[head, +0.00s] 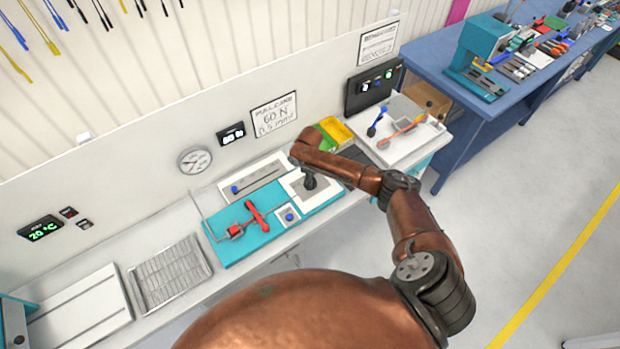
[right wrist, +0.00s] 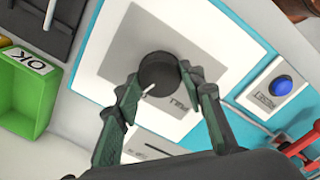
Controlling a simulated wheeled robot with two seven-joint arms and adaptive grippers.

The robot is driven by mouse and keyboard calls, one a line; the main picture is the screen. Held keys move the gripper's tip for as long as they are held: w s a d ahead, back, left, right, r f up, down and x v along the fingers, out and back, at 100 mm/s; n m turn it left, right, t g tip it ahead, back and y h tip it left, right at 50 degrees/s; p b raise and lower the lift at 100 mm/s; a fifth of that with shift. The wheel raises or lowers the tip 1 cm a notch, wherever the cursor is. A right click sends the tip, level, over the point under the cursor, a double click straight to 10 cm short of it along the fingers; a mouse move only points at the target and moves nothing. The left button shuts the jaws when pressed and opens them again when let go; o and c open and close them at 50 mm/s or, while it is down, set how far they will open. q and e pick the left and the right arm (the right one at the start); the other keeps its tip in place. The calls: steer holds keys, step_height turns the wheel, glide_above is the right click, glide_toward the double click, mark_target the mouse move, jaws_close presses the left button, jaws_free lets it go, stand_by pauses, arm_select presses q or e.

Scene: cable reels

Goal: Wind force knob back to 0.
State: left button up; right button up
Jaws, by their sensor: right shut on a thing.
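The force knob (right wrist: 160,72) is a round black dial with a white pointer line, on a grey labelled plate (right wrist: 137,95) on a white panel. My right gripper (right wrist: 166,90) is shut on the knob, with one finger on each side of it. The pointer line shows between the fingers, and the label on the plate is partly covered. In the head view my right gripper (head: 310,182) reaches down onto the white panel (head: 298,192), and the knob is hidden there. My left gripper is not in view.
A red clamp fixture (head: 250,222) and a blue button (head: 289,215) sit on the teal plate left of my right gripper. A green bin (right wrist: 22,95) marked OK stands close beside the panel. A wire rack (head: 170,275) lies further left.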

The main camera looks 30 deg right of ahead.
steer(key=shift+n, duration=1.6)
steer(key=o, duration=1.2)
steer(key=shift+c, duration=0.2)
step_height(320, 180, up, 12)
steer(key=shift+s, duration=0.25)
steer(key=shift+a+f, duration=0.1)
steer(key=shift+a, duration=0.05)
